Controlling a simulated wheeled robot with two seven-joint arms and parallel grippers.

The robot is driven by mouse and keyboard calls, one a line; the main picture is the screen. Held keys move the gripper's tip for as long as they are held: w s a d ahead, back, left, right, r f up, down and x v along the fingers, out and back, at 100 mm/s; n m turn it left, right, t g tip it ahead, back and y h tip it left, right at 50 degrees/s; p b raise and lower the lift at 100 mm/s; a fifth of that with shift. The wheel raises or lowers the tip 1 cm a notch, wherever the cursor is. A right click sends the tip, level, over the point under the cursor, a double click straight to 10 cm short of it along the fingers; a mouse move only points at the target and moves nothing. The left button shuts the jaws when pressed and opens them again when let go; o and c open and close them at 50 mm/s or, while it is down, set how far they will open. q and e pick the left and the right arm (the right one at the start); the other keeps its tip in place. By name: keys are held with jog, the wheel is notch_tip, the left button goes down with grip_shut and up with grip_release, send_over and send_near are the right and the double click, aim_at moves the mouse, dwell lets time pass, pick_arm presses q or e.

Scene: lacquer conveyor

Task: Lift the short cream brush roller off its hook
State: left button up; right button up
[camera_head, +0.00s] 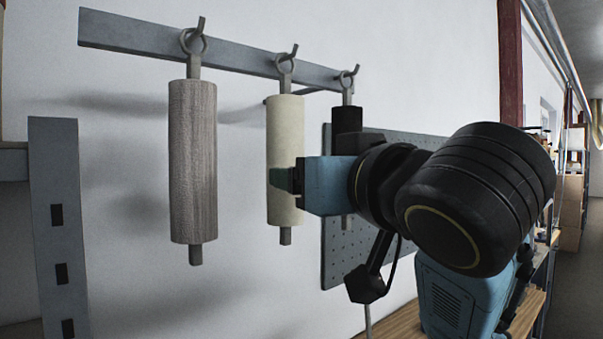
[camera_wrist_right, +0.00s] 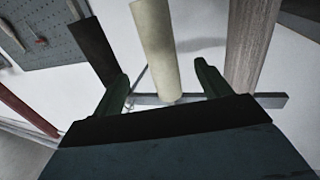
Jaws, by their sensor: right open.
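The cream brush roller (camera_head: 285,150) hangs by a ring from the middle hook (camera_head: 291,52) of a grey wall rail. It also shows in the right wrist view (camera_wrist_right: 158,45), seen between the two dark green fingers. My right gripper (camera_head: 280,180) is at the roller's lower half in the head view, coming from the right. In the right wrist view (camera_wrist_right: 165,85) its fingers are spread wide, with clear gaps on both sides of the roller. Whether a finger touches the roller cannot be told. My left gripper is not in view.
A brown-grey roller (camera_head: 193,160) hangs to the left and a black roller (camera_head: 347,122) to the right, partly behind my right gripper. A grey pegboard (camera_head: 340,250) is on the wall behind. A grey slotted post (camera_head: 55,200) stands at far left.

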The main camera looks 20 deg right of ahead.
aim_at(285, 148)
jog(key=w+p, duration=0.1)
jog(key=w, duration=0.3)
jog(key=w+p, duration=0.1)
jog(key=w, duration=0.3)
jog(key=w+a+p, duration=0.1)
jog(key=w, duration=0.3)
jog(key=shift+w+f, duration=0.1)
jog(key=shift+w, duration=0.15)
jog(key=c, duration=1.2)
jog(key=o, duration=0.5)
jog(key=c, duration=0.5)
